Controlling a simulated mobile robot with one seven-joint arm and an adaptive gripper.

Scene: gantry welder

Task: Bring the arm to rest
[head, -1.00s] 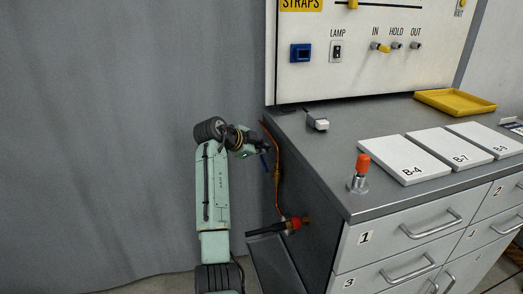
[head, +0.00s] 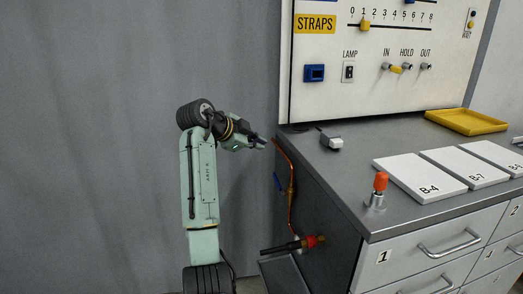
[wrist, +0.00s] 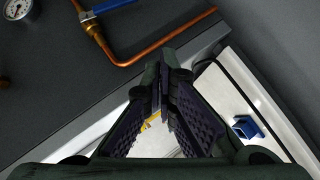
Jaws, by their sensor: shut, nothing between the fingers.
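My arm, pale green with black joints, stands bent at the left of the cabinet in the head view. My gripper (head: 260,143) points right, beside the cabinet's far left corner, near the top of the copper pipe. In the wrist view my gripper (wrist: 158,88) shows its two dark ridged fingers closed together at the tips, with nothing held. I cannot tell the exact gap between the fingers and the cabinet edge; no contact is visible.
The copper pipe (head: 291,205) with a blue-handled valve runs down the cabinet's side. The grey cabinet top (head: 340,185) holds an orange-capped part (head: 380,184), white plates (head: 418,178) and a yellow tray (head: 466,121). The control panel (head: 375,55) stands behind. Left of my arm is open before a grey curtain.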

